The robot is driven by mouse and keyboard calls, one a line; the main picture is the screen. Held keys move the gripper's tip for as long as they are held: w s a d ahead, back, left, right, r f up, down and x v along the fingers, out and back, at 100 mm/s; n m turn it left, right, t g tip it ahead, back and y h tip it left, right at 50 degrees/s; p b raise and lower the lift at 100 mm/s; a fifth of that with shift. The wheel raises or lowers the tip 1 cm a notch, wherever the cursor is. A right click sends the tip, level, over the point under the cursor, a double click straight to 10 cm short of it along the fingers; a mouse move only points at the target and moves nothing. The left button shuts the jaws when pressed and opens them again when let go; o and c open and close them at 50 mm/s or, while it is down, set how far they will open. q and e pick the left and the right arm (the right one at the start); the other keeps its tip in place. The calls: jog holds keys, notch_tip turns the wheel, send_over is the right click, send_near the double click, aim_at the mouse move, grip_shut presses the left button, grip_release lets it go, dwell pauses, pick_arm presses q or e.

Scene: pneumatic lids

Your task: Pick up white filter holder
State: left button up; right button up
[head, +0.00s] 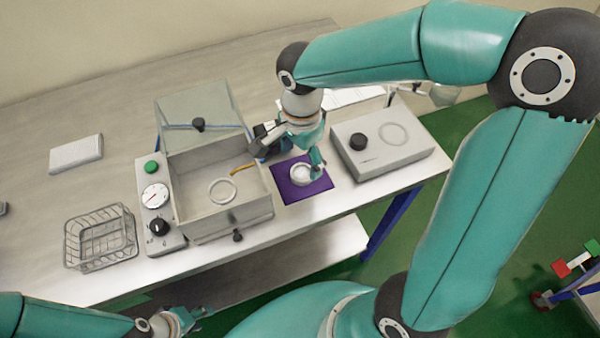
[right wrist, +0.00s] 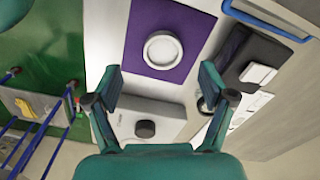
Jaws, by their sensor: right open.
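The white filter holder (head: 300,174) is a small round white piece lying on a purple mat (head: 288,191). It also shows in the right wrist view (right wrist: 162,50), ahead of the fingers. My right gripper (head: 291,156) is over the mat, close to the holder; in the right wrist view its two fingers (right wrist: 158,88) are apart with nothing between them. One finger partly overlaps the holder in the head view. My left gripper (head: 190,318) is at the bottom left, below the table's front edge; its fingers are too small to read.
An open box with a raised clear lid (head: 200,110) and a ring (head: 222,191) inside stands left of the mat. A wire basket (head: 100,237) is at the left. A dark object sits beside the mat.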

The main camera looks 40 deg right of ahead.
aim_at(302, 173)
jog(key=shift+w+d+f+p, duration=0.15)
jog(key=shift+f+p, duration=0.15)
jog(key=shift+f, duration=1.1)
jog(key=shift+w+d+f+p, duration=0.1)
jog(key=shift+f+p, duration=0.2)
jog(key=shift+f, duration=1.1)
jog(key=c, duration=1)
